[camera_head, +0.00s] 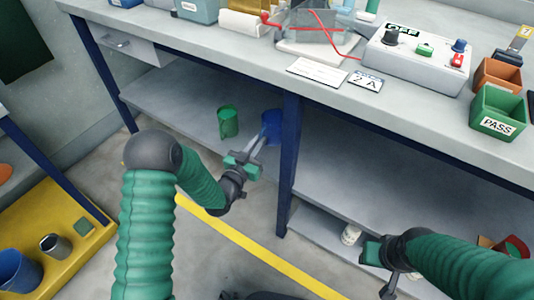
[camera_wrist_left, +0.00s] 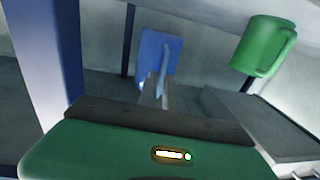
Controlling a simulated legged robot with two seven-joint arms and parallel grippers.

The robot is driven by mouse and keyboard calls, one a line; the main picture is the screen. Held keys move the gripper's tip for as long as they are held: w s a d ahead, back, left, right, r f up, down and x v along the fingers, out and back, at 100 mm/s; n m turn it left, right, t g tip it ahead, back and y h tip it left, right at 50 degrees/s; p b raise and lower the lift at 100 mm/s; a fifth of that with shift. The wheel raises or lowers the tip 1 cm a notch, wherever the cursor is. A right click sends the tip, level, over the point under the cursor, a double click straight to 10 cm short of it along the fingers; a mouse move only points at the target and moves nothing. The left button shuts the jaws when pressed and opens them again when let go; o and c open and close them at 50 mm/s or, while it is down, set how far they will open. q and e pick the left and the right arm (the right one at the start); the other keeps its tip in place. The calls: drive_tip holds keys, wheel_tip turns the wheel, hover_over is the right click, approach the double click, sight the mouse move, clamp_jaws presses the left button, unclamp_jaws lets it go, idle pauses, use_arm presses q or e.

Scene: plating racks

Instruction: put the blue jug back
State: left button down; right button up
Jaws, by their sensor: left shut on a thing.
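The blue jug (camera_head: 271,122) is at the lower shelf, just left of a dark blue table leg. My left gripper (camera_head: 259,140) reaches in from the front and is shut on the jug's handle. In the left wrist view the jug (camera_wrist_left: 150,52) is beyond the fingers (camera_wrist_left: 155,92), with its handle between them. I cannot tell whether its base touches the shelf. A green jug (camera_head: 228,122) stands to its left in the head view. My right gripper (camera_head: 378,262) is at the lower right, away from the jugs; its fingers are unclear.
The lower shelf (camera_head: 180,98) runs under the grey bench top (camera_head: 235,48). The table leg (camera_head: 289,160) is close right of the blue jug. A yellow platform (camera_head: 75,245) at the lower left holds a blue container (camera_head: 18,272) and a metal cup (camera_head: 55,246).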

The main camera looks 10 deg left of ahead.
use_arm(q)
wheel_tip(320, 180, down, 8)
drive_tip(key=b, duration=0.3)
drive_tip(key=shift+r, duration=0.4)
drive_tip(key=c, duration=1.5)
unclamp_jaws()
